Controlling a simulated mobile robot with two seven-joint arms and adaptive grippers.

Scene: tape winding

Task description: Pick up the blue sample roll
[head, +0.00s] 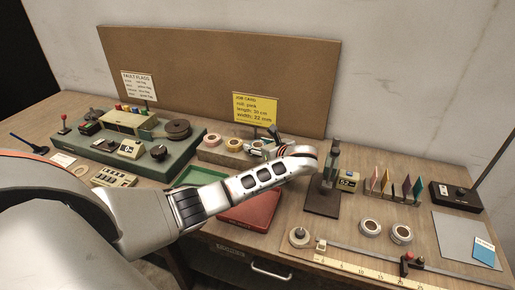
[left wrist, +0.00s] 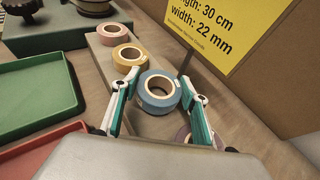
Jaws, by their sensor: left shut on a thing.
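The blue sample roll (left wrist: 157,104) is between the fingers of my left gripper (left wrist: 159,78) in the left wrist view. The green-sided fingers are shut on it from both sides. In the head view my left gripper (head: 264,149) is at the right end of the roll stand (head: 222,156) and largely hides the blue roll. I cannot tell whether the roll touches the stand. A pink roll (left wrist: 113,34) and a yellow roll (left wrist: 129,56) lie in line beside it. A purplish roll (left wrist: 184,138) is partly hidden by the right finger. My right gripper is not in view.
A yellow job card (head: 255,107) stands just behind the gripper. A green tray (head: 197,174) and a red tray (head: 249,206) lie in front of the stand. A dark upright post (head: 330,165) stands to the right. The green machine (head: 120,150) is at the left.

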